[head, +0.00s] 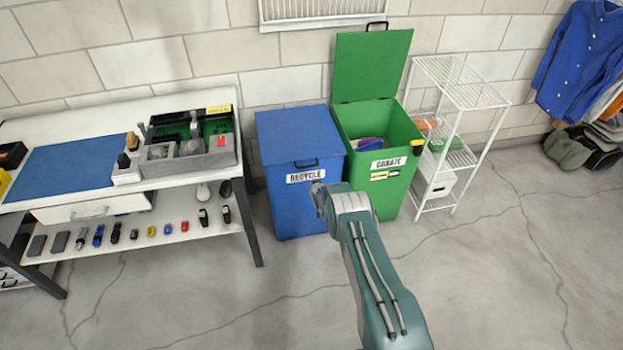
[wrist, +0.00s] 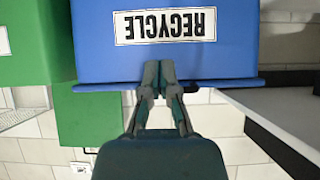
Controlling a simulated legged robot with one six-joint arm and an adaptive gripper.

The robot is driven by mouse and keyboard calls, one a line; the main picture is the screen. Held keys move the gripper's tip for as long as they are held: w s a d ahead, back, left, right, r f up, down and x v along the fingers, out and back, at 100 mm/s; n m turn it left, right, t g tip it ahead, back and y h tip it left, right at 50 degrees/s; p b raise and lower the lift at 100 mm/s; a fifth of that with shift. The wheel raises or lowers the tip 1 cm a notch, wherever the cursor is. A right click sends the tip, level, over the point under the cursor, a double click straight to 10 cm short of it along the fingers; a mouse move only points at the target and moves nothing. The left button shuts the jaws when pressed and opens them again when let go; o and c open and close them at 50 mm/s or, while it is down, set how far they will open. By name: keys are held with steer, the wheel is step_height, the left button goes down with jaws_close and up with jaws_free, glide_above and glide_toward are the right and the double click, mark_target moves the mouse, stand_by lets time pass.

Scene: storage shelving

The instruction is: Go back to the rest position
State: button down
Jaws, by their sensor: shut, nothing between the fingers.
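I cannot tell whether the fingers touch the bin. In the head view my arm reaches up from the bottom edge, and my gripper (head: 318,197) is small at its end, beside the front right of the blue recycle bin (head: 300,215). The bin's lid is down. The wrist view is upside down.
A green donate bin (head: 398,185) with its lid up stands right of the blue bin. A white wire rack (head: 483,100) is farther right. A workbench (head: 100,195) with tools fills the left. Clothes (head: 580,60) hang at the far right. The floor in front is clear.

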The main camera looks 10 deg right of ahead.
step_height(320, 180, up, 25)
steer(key=g, duration=0.1)
steer(key=s+a+r+g, duration=0.1)
steer(key=s+r, duration=0.5)
steer(key=r, duration=0.3)
steer(key=s+r, duration=0.6)
steer(key=r, duration=0.3)
steer(key=s+a+r+g, duration=0.1)
steer(key=s+r, duration=0.5)
steer(key=s, duration=0.4)
steer(key=s+r+g, duration=0.1)
steer(key=s+r, duration=0.4)
steer(key=s, duration=0.5)
steer(key=s+a+f+g, duration=0.1)
steer(key=s, duration=2.1)
steer(key=shift+s+a+f, duration=0.3)
steer(key=shift+f, duration=0.1)
